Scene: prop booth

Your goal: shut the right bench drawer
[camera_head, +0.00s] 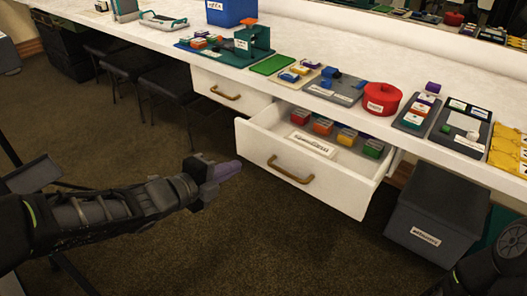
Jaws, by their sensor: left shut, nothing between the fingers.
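The right bench drawer (335,189) is white and pulled out from under the bench. It has a brass handle (290,171) on its front and holds several coloured blocks and a white label card (312,144). The left bench drawer (232,88) sits flush under the worktop. My left gripper (228,171) is shut and empty, in front of the open drawer and to the left of its handle, apart from it. My right arm shows at the lower right edge; its gripper is not clearly visible.
The white bench top (330,40) carries trays, coloured blocks, a red round pot (382,99) and a blue bin (230,10). A grey bin (436,215) stands on the floor right of the drawer. Dark stools (165,85) stand at left. The carpet before the drawer is clear.

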